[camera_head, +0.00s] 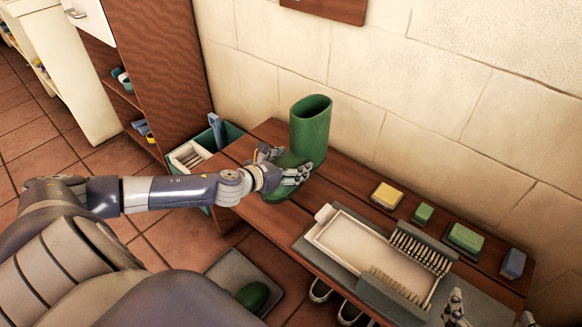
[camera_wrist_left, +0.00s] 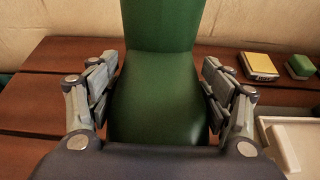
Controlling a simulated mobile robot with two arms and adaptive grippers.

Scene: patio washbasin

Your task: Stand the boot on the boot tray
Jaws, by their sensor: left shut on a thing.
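A green rubber boot (camera_head: 311,130) is upright at the left part of the wooden bench, its open top facing up. I cannot tell whether its sole touches the boards. My left gripper (camera_head: 290,172) is shut on the boot low down, near the foot. In the left wrist view the boot (camera_wrist_left: 160,85) fills the space between the two fingers (camera_wrist_left: 158,100). The grey boot tray (camera_head: 225,264) lies on the floor below the bench front, with another green boot (camera_head: 252,295) partly visible in it. My right gripper (camera_head: 490,310) shows only its fingertips, spread apart, at the bottom right edge.
A white tray (camera_head: 325,238) with brushes (camera_head: 420,250) lies on the bench (camera_head: 250,212). Several soaps or sponges, one yellow (camera_head: 387,195), line the wall side. A teal crate (camera_head: 232,134) and a brown cabinet (camera_head: 165,60) stand left of the bench.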

